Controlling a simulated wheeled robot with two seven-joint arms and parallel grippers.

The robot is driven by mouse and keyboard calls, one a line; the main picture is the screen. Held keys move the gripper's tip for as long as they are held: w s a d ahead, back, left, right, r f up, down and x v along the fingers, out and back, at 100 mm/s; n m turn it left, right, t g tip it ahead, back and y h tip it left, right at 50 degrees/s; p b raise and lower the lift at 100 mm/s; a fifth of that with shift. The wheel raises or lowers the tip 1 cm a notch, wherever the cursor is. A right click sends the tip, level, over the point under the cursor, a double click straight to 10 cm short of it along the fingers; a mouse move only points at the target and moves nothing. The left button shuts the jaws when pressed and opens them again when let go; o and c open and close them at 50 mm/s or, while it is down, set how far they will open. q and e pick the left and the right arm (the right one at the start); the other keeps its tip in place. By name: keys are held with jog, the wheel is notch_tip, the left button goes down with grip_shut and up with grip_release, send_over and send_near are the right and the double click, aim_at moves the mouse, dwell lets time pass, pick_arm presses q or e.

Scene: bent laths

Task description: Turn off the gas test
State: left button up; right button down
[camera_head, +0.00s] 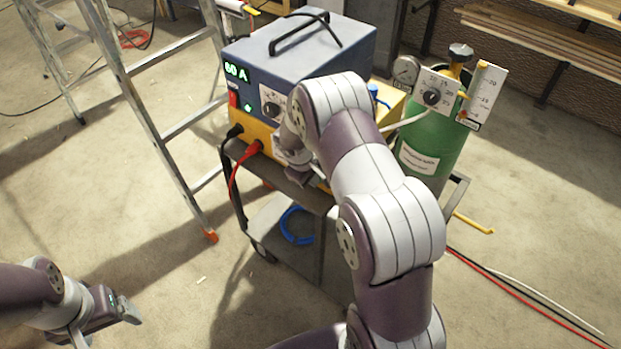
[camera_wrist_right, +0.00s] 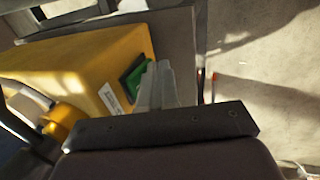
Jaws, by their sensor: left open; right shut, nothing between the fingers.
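The welding machine (camera_head: 315,45) stands on a cart, with a blue-grey top, a yellow lower part, a green "60 A" display and a red switch. In the right wrist view its yellow part (camera_wrist_right: 75,60) carries a green rocker switch (camera_wrist_right: 138,76) in a dark frame. My right gripper (camera_wrist_right: 160,75) is shut and empty, its fingertips right beside that rocker; I cannot tell whether they touch. My left gripper (camera_head: 104,323) is open and empty at the lower left, away from the cart.
A green gas cylinder (camera_head: 425,145) with a gauge (camera_head: 406,70), knob and flow scale (camera_head: 483,95) stands right of the machine. Black and red cables (camera_head: 236,180) hang from its front. A ladder (camera_head: 150,90) stands left. Floor between ladder and cart is clear.

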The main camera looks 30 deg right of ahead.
jog(key=shift+d+f+b, duration=0.3)
jog(key=shift+f, duration=0.05)
notch_tip(320, 180, up, 2)
jog(key=shift+w+p, duration=0.1)
jog(key=shift+p, duration=0.7)
jog(key=shift+a, duration=0.1)
